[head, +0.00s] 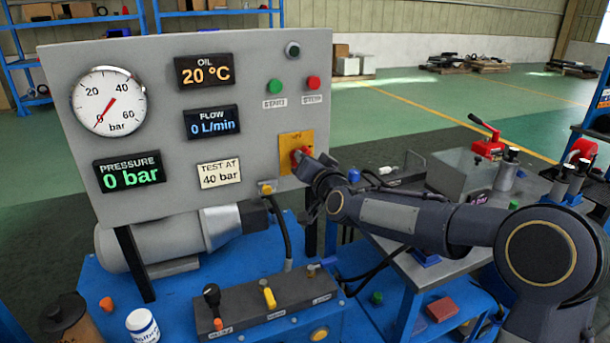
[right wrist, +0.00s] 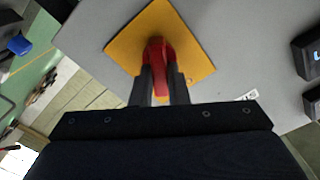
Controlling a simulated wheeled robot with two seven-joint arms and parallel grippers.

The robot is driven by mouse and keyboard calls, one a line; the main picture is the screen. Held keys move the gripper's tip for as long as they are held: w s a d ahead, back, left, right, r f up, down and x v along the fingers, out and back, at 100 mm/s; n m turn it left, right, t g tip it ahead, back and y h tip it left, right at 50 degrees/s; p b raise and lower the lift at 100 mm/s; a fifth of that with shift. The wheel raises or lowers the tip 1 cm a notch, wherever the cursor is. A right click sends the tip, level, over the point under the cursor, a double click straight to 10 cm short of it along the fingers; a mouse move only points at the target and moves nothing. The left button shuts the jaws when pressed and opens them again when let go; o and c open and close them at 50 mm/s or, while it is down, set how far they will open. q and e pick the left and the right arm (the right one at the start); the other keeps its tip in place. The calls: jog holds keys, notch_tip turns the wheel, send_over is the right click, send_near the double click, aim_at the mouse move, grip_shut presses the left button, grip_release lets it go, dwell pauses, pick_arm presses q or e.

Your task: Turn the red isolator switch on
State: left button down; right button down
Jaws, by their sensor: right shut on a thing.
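The red isolator switch (head: 299,155) sits on a yellow plate (head: 290,143) at the lower right of the grey control panel (head: 230,60). My right gripper (head: 304,163) reaches it from the right. In the right wrist view the red handle (right wrist: 158,58) stands between the two dark fingers of my right gripper (right wrist: 161,80), which are shut on it. The yellow plate fills the space behind the handle there. The switch's exact angle and its markings are mostly hidden by the gripper. My left gripper does not show.
Green and red buttons (head: 275,86) sit above the switch. The displays read 20 °C, 0 L/min and 0 bar. A metal tank (head: 460,170) stands to the right.

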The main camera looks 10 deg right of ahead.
jog(key=shift+d+f+m+b, duration=0.1)
jog(key=shift+f+m+b, duration=0.1)
jog(key=shift+m+b, duration=2.1)
jog(key=shift+d+f+m+b, duration=0.15)
jog(key=shift+m+b, duration=1.25)
jog(key=shift+m, duration=1.8)
jog(key=c, duration=1.4)
grip_release()
jog(key=s+d+b, duration=0.1)
jog(key=s, duration=0.6)
jog(key=shift+s+d+b, duration=0.2)
jog(key=shift+s+b, duration=0.1)
